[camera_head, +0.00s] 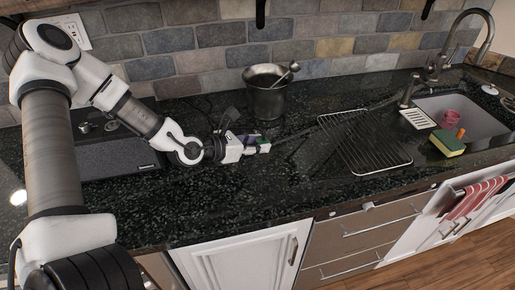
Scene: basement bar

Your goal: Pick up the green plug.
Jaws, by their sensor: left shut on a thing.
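My left arm comes in from the left and reaches over the dark stone counter (230,210). My left gripper (258,147) is at the middle of the counter, in front of the metal bucket. It is shut on a small green thing, which I take to be the green plug (264,143). The plug shows at the fingertips; the rest of it is hidden by the fingers. I cannot tell whether it touches the counter. My right gripper is not in view.
A metal bucket (266,98) with a utensil stands behind the gripper. A wire rack (362,142) lies to the right. Beyond it are a sink (480,118), a tap (440,62) and a green and yellow sponge (447,145). The front counter is clear.

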